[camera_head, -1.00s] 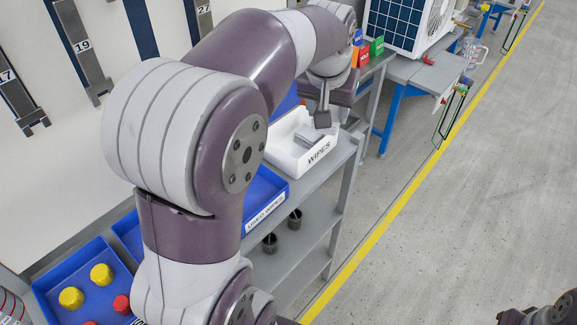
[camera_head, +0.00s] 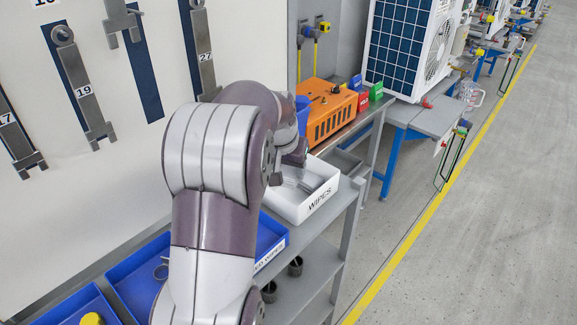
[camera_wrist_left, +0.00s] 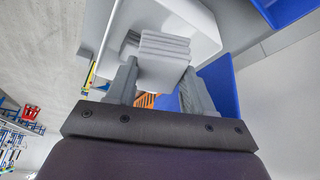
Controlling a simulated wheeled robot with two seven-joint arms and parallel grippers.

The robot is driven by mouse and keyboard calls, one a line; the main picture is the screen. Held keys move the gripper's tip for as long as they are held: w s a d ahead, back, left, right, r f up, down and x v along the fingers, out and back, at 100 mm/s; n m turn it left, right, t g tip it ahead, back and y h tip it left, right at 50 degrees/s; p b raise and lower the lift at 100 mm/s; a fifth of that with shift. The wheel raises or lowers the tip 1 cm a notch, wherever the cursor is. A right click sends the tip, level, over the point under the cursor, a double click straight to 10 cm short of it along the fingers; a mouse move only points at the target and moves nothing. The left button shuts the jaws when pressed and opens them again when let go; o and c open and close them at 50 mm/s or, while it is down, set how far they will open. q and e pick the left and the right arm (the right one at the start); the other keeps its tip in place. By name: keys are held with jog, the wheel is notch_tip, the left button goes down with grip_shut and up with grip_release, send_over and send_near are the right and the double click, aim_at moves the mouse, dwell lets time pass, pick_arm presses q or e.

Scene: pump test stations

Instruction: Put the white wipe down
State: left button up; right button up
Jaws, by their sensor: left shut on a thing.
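My left gripper (camera_wrist_left: 162,88) is shut on the white wipe (camera_wrist_left: 160,72), a pale folded pad between its two fingers in the left wrist view. In the head view the left hand (camera_head: 292,152) is at the back left of the white box marked WIPES (camera_head: 318,201). My own arm hides the fingertips and the held wipe there. Grey-white wipes (camera_head: 302,182) show inside the box. A blue tray (camera_head: 268,240), its label partly covered by my arm, lies in front of the box. My right gripper is out of view.
An orange unit (camera_head: 330,112) stands behind the box, with red and green blocks (camera_head: 376,91) beside it. Tools hang on the wall panel (camera_head: 80,90). The floor at right is clear.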

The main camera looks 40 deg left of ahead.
pick_arm(q)
jog(key=shift+f+b, duration=0.35)
jog(key=shift+f, duration=0.25)
jog(key=o, duration=1)
jog(key=shift+r, duration=0.1)
jog(key=w+p+v, duration=0.1)
jog(key=p+v, duration=0.1)
jog(key=v, duration=1.1)
jog(key=s+d+f+m+g, duration=0.1)
jog(key=s+d+f+m, duration=0.1)
jog(key=s+d+f, duration=0.4)
jog(key=s+d+f+m+g+h, duration=0.1)
jog(key=s+d+f, duration=0.5)
jog(key=d+f, duration=0.6)
jog(key=shift+d+f+m+g+h, duration=0.3)
jog(key=shift+f+m+g, duration=0.15)
jog(key=shift+f, duration=0.25)
